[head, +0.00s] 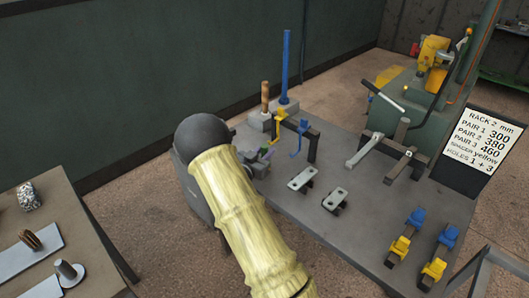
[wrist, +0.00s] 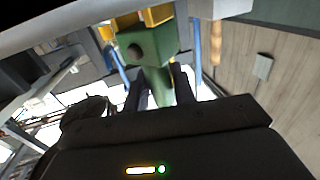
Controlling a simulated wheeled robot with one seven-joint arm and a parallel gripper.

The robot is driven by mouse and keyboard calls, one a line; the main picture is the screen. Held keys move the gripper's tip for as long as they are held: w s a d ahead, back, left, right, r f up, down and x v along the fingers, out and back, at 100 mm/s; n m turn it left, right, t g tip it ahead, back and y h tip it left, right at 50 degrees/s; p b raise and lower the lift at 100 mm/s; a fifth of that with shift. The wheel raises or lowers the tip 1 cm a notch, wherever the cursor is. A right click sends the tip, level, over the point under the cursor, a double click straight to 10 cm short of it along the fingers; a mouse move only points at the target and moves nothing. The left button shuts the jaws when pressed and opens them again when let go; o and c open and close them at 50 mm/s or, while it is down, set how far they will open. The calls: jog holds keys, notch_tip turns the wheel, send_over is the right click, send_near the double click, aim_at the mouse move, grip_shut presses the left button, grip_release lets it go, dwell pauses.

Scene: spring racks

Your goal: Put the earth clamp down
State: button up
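A green block-shaped piece, which I take to be the earth clamp (wrist: 158,50), fills the upper middle of the wrist view, with a round dark spot on its side. Its narrow lower end lies between the two dark fingers of my gripper (wrist: 160,90), which look shut on it.
Two slotted plates (head: 302,179) lie mid-bench. Blue and yellow clamps (head: 400,246) sit at right. The front middle is bare.

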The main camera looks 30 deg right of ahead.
jog(key=o, duration=0.3)
jog(key=shift+r, duration=0.1)
jog(key=v, duration=1.2)
jog(key=shift+w, duration=0.1)
